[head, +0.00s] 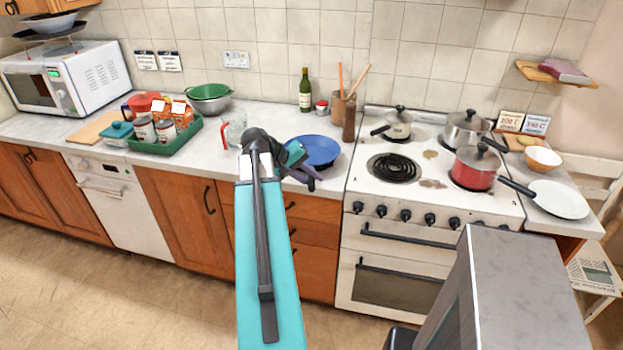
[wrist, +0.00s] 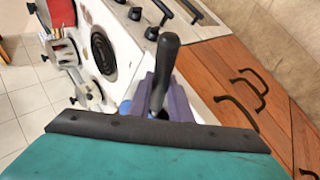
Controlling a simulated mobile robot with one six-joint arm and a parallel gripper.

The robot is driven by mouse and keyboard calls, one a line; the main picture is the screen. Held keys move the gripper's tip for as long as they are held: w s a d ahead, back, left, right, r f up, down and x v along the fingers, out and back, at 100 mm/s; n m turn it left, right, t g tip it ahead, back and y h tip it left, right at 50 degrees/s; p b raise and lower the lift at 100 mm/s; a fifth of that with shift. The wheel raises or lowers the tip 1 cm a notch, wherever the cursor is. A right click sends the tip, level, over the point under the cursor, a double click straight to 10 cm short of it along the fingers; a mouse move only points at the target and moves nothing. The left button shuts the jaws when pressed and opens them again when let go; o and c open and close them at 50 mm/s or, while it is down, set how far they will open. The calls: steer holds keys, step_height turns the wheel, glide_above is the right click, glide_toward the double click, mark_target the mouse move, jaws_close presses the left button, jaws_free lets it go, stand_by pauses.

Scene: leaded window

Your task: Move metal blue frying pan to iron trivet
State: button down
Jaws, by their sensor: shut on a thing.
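The blue frying pan (head: 318,150) is at the counter's right part, just left of the stove, in the head view. My gripper (head: 304,172) is at the pan's near side, its jaws partly hidden by my arm. In the wrist view, my gripper (wrist: 160,98) is shut on the dark handle of the frying pan (wrist: 167,62), which sticks up between the purple fingers. Only a little blue of the pan shows there. I cannot tell if the pan touches the counter. I cannot make out an iron trivet in either view.
A glass jug (head: 235,128), a green tray (head: 150,150) and a wine bottle (head: 305,92) stand on the counter.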

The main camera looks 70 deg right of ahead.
steer(key=shift+a+f, duration=0.1)
steer(key=shift+f, duration=0.25)
stand_by(0.6)
steer(key=c, duration=1.6)
jaws_free()
steer(key=shift+o, duration=0.2)
steer(key=b+v, duration=0.3)
steer(key=v, duration=1.1)
steer(key=shift+f, duration=0.1)
